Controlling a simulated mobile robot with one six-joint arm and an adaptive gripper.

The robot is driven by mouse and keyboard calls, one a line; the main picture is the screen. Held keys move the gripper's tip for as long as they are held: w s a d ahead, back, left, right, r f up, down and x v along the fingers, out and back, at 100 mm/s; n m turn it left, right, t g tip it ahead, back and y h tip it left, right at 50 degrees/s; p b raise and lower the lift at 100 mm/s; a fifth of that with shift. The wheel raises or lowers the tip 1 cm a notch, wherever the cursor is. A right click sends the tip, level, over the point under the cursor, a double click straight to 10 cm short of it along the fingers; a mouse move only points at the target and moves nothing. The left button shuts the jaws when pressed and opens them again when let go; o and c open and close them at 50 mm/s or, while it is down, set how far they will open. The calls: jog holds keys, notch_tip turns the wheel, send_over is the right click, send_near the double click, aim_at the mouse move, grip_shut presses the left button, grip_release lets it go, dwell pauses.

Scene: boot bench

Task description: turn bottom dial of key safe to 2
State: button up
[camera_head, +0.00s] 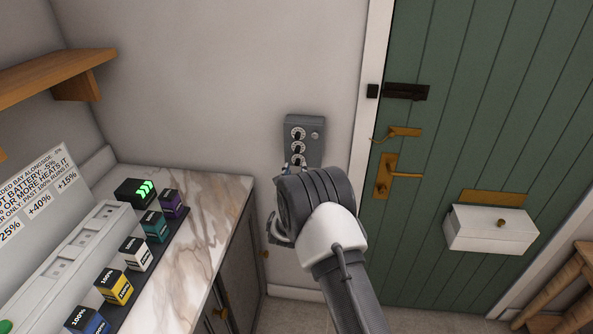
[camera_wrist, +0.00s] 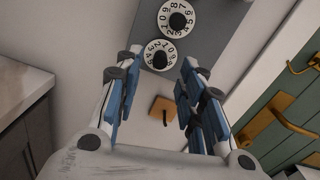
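The key safe (camera_head: 317,124) is a grey box on the wall left of the door, with a column of white dials with dark knobs. In the wrist view its grey face (camera_wrist: 215,28) shows two numbered dials. The bottom dial in that view (camera_wrist: 147,57) lies between and just beyond my fingertips; the dial above it (camera_wrist: 164,17) is up and to the right. I cannot tell which digit is set. My gripper (camera_wrist: 160,60) is open and empty, its blue-padded fingers on either side of the lower dial, with no clear contact. In the head view my wrist hides the safe's lower end.
A marble-topped cabinet (camera_head: 205,207) with several coloured boxes stands left of my arm. The green door (camera_head: 450,150) with brass handle (camera_head: 404,175) and white box (camera_head: 490,231) is at right. A small wooden block (camera_wrist: 163,107) sits on the wall below the safe.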

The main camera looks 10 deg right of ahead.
aim_at(297, 164)
jog(key=shift+x, duration=1.55)
jog(key=shift+c, duration=0.6)
grip_shut()
